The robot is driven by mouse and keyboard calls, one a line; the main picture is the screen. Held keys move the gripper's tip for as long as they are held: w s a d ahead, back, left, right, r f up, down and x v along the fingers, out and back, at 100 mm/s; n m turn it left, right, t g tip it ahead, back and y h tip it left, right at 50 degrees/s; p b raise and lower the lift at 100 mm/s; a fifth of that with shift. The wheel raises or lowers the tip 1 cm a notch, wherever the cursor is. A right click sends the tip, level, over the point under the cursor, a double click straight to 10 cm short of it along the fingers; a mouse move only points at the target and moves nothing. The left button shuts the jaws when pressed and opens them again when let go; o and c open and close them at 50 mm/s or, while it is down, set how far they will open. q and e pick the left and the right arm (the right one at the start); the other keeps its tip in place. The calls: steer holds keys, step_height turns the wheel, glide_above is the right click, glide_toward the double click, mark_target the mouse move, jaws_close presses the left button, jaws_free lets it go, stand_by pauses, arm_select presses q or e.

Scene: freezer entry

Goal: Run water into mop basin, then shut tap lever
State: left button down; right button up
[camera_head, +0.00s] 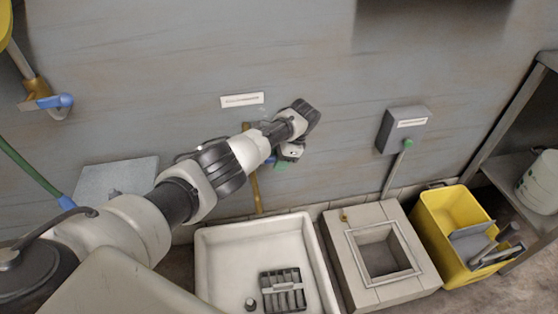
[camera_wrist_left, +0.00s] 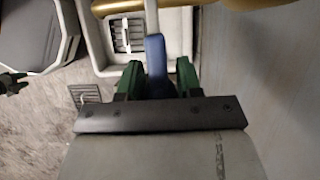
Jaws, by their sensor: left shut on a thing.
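The white mop basin (camera_head: 208,245) is on the floor below the wall, with a dark slatted grate (camera_head: 283,290) in it; its rim and grate also show at the top of the left wrist view (camera_wrist_left: 127,35). I cannot make out water in it. A brass tap pipe (camera_head: 256,190) runs down the wall above the basin, mostly hidden by my arm. My left gripper (camera_head: 283,163) is at the tap. In the left wrist view its green fingers (camera_wrist_left: 158,80) are shut on the blue tap lever (camera_wrist_left: 155,52).
A stone floor sink (camera_head: 340,255) and a yellow mop bucket (camera_head: 432,228) stand right of the basin. A grey wall box (camera_head: 405,132) and a metal shelf (camera_head: 510,165) are further right. Another blue-levered tap (camera_head: 62,101) and a green hose (camera_head: 30,172) are at the left.

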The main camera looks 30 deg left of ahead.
steer(key=shift+w, duration=0.1)
arm_select(q)
steer(key=shift+f, duration=0.1)
steer(key=c, duration=1.1)
jaws_free()
steer(key=v, duration=1)
steer(key=shift+w+d+r+p, duration=0.1)
steer(key=shift+d+r+p, duration=0.15)
steer(key=shift+r+p, duration=0.1)
arm_select(e)
steer(key=shift+s+d+f, duration=0.15)
steer(key=shift+s+f, duration=0.05)
steer(key=shift+s, duration=0.5)
steer(key=shift+w, duration=0.1)
